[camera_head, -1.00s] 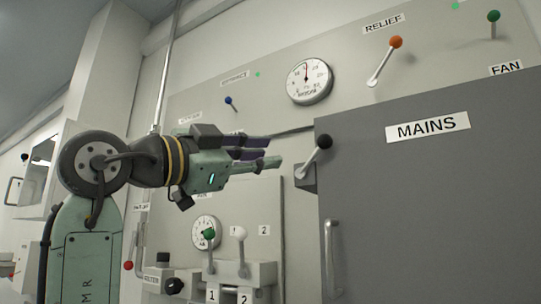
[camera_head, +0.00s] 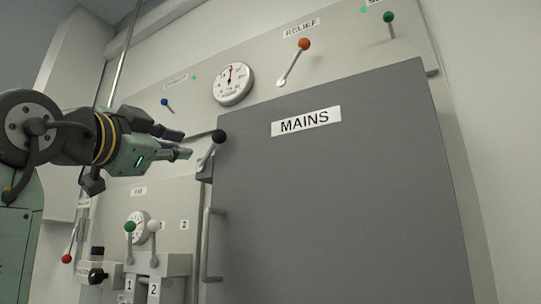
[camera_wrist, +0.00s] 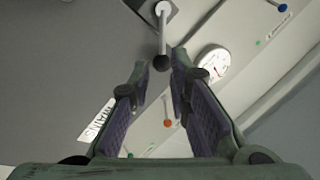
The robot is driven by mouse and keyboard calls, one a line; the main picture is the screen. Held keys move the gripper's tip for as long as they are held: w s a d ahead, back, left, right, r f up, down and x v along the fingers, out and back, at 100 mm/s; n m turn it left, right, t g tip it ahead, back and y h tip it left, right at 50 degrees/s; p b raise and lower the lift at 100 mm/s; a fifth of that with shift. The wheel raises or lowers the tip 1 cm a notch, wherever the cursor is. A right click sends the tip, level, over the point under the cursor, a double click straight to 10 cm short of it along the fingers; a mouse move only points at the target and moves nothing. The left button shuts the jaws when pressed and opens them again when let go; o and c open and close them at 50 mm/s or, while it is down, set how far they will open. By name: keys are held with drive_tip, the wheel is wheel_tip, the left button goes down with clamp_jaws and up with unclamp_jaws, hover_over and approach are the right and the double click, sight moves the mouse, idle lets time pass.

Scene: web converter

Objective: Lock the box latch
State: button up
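The grey MAINS box (camera_head: 335,200) is closed on the wall panel. Its latch is a short metal lever with a black ball knob (camera_head: 218,136), at the box's upper left edge. The lever tilts up and to the right from its bracket. My gripper (camera_head: 188,148) is just left of the knob, pointing towards it. In the wrist view my gripper (camera_wrist: 160,68) is open, with its two purple-padded fingers apart. The black knob (camera_wrist: 161,62) shows near the gap between the fingertips, and nothing is held. I cannot tell whether the fingertips touch it.
A vertical door handle (camera_head: 207,245) is below the latch. A round gauge (camera_head: 232,84), an orange-knobbed RELIEF lever (camera_head: 304,45) and a blue-knobbed lever (camera_head: 165,102) are above. Green- and white-knobbed levers (camera_head: 141,235) stand below my gripper.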

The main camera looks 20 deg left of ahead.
sight(209, 151)
drive_tip(key=p+x, duration=0.2)
drive_tip(key=x, duration=0.2)
drive_tip(key=p+x, duration=0.2)
drive_tip(key=x, duration=0.3)
drive_tip(key=shift+w+a+r, duration=0.1)
drive_tip(key=shift+a+r, duration=0.1)
drive_tip(key=shift+a, duration=0.05)
drive_tip(key=shift+w+y, duration=0.4)
drive_tip(key=shift+w, duration=0.15)
drive_tip(key=shift+c, duration=0.4)
clamp_jaws()
